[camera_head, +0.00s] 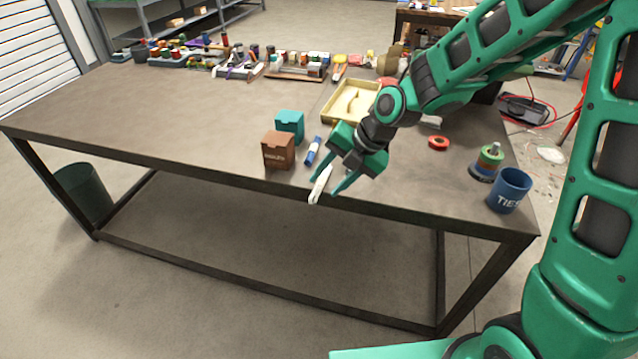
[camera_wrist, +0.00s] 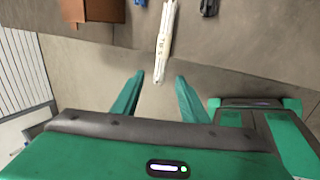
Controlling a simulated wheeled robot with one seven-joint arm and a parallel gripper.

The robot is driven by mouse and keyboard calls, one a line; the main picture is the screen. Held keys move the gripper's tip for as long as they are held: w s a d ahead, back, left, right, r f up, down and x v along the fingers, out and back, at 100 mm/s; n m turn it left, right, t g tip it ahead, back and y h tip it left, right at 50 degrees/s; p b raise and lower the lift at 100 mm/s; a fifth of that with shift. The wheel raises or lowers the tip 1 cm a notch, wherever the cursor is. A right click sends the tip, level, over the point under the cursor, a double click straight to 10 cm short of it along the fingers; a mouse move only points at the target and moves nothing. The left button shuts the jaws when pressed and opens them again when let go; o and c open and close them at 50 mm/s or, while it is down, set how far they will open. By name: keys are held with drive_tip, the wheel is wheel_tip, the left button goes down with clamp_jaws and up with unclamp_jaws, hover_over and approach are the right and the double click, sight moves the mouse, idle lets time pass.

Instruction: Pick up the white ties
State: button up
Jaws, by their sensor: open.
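The white ties (camera_wrist: 167,35) are a thin, pale bundle with dark lettering, lying at the front edge of the table (camera_head: 200,115). Their near end sticks out past the edge. In the head view the ties (camera_head: 319,187) show beside my fingers. My gripper (camera_wrist: 160,78) is open and empty. Its fingertips are just in front of the table edge, with the near end of the ties roughly in line with the gap between them. In the head view my gripper (camera_head: 325,186) points down at the edge; its height relative to the ties is hard to tell.
A brown box (camera_head: 278,150), a teal box (camera_head: 290,125) and a blue marker-like item (camera_head: 314,151) stand or lie close by on the left. A yellow tray (camera_head: 345,103) is behind. A blue cup lettered TIES (camera_head: 510,191), a red ring (camera_head: 438,143) and stacked rolls (camera_head: 488,162) are right.

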sight(318, 191)
drive_tip(key=shift+x, duration=2.2)
drive_tip(key=shift+w+d, duration=0.1)
drive_tip(key=shift+d, duration=0.05)
clamp_jaws()
drive_tip(key=shift+r, duration=0.15)
